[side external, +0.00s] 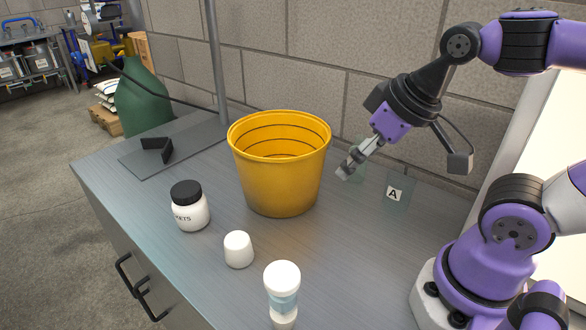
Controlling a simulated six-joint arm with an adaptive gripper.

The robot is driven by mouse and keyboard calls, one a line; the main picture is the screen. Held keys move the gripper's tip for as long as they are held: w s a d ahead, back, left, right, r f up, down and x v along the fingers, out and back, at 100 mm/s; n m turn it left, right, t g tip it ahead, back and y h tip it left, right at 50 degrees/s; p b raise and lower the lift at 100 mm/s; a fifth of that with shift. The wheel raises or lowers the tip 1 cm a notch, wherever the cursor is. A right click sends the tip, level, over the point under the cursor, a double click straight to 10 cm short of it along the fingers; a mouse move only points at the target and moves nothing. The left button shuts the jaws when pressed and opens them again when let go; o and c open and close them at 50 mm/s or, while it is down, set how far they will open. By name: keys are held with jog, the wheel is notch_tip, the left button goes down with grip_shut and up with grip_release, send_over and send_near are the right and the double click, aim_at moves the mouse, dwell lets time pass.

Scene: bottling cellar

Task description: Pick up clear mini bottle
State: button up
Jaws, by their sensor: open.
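A small, faint see-through shape (361,174), likely the clear mini bottle, stands on the bench right of the yellow bucket. My gripper (346,172) is in front of it and overlaps it in the picture, hiding part of it. My gripper is open, points down to the left and holds nothing that I can see. I cannot tell whether its fingers are around or beside the clear thing. A second see-through thing with a white card marked "A" (394,193) stands just to the right, apart from my gripper.
The yellow bucket (279,184) stands close left of my gripper. A white jar with a black lid (189,212), a white cup-like piece (238,250) and a white-topped container (283,287) stand nearer the front. A black bracket (157,150) and a green carboy (143,103) are at the back left.

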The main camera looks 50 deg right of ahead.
jog(key=w+d+f+m+g, duration=0.1)
jog(key=w+d+g, duration=0.1)
jog(key=d, duration=0.4)
jog(key=w+d+f+m+g, duration=0.1)
jog(key=w+d+m, duration=0.1)
jog(key=w+d, duration=0.2)
jog(key=w+d+m+g, duration=0.1)
jog(key=w+d+g, duration=0.1)
jog(key=d, duration=0.7)
jog(key=shift+w+d+f+m+g, duration=0.15)
jog(key=shift+w+d+f, duration=0.05)
jog(key=shift+w, duration=0.2)
jog(key=shift+w+d+f+m+g, duration=0.15)
jog(key=shift+w+f, duration=0.05)
jog(key=shift+w, duration=0.2)
jog(key=f, duration=0.4)
jog(key=shift+d+f, duration=0.2)
jog(key=shift+f, duration=0.15)
notch_tip(320, 180, down, 6)
jog(key=shift+w+r, duration=0.1)
jog(key=c, duration=1.3)
